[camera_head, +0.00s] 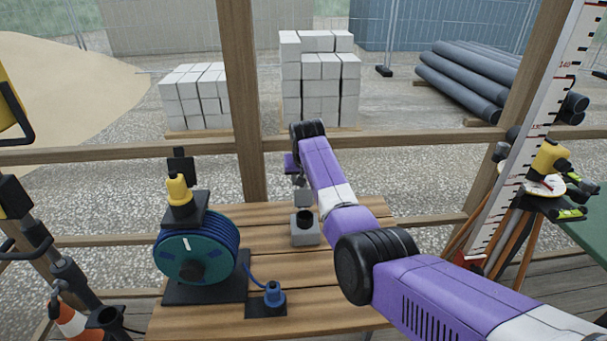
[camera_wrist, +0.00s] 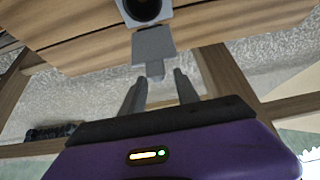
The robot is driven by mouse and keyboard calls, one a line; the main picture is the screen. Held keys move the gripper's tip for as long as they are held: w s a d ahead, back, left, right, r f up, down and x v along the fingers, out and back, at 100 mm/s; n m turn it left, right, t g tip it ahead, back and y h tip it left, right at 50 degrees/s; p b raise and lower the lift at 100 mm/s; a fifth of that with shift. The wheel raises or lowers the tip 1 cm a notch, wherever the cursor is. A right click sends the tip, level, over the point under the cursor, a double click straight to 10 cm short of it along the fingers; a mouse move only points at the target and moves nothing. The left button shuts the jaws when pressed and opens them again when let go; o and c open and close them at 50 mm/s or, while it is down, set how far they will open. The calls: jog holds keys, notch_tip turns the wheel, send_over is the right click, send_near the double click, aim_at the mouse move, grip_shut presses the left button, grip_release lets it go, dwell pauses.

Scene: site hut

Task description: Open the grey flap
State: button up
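The grey flap (camera_head: 303,197) stands raised at the back of a small grey socket box (camera_head: 304,238) on the wooden table. The box's round dark opening is uncovered. In the wrist view the flap (camera_wrist: 153,46) is a flat grey plate with a small tab, beside the dark round opening (camera_wrist: 143,8). My gripper (camera_wrist: 159,76) is open, its two fingers apart with the tab between or just ahead of their tips. I cannot tell whether they touch it. In the head view my gripper (camera_head: 299,181) is small and partly hidden, just above and behind the flap.
A blue cable reel (camera_head: 196,248) stands left of the box, with a blue plug (camera_head: 274,294) in front. The slatted wooden table (camera_head: 335,263) is bare around the box. A wooden rail (camera_head: 400,140) and post (camera_head: 240,100) stand behind it.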

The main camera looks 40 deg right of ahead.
jog(key=shift+v, duration=2.8)
jog(key=shift+s+a, duration=0.1)
jog(key=shift+c, duration=0.4)
